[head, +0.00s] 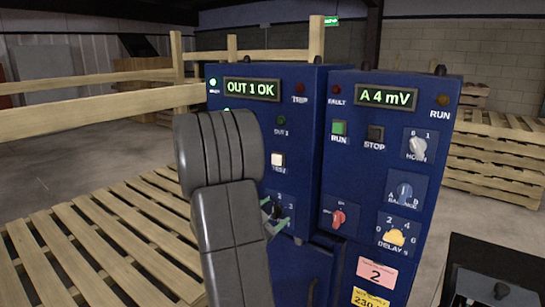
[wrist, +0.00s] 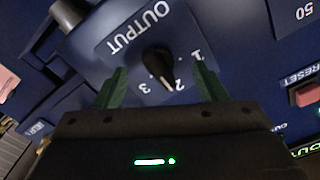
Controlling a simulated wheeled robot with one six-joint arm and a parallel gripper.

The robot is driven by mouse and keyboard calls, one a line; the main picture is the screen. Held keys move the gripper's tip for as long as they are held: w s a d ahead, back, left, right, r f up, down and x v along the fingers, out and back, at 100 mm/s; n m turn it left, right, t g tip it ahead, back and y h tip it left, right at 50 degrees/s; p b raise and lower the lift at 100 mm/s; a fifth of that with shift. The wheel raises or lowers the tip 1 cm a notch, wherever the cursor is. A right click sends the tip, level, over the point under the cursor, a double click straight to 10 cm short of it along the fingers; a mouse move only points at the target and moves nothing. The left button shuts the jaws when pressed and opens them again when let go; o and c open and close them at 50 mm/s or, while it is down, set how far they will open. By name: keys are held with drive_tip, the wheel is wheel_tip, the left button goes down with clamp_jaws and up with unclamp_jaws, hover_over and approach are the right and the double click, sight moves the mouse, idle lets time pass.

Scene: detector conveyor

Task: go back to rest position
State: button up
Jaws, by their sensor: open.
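My gripper (head: 276,219) is in front of the left blue cabinet (head: 292,90), at its output knob. In the wrist view my gripper's two green fingers (wrist: 161,88) are apart, one on each side of the black output knob (wrist: 157,62). The knob's white pointer is directed toward the 2. The fingers do not appear to touch the knob. In the head view my grey arm covers part of the left cabinet's face, and the knob is partly hidden by the fingers. The left display (head: 252,90) reads "OUT 1 OK".
The right cabinet (head: 355,137) stands close beside, with RUN and STOP buttons, several knobs and a display (head: 387,96) reading "A 4 mV". A wooden rail (head: 100,110) and pallet (head: 105,240) are at left. A dark box (head: 495,270) is at lower right.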

drive_tip(key=v, duration=0.4)
drive_tip(key=shift+b, duration=0.3)
drive_tip(key=shift+s, duration=0.15)
drive_tip(key=shift+r, duration=0.1)
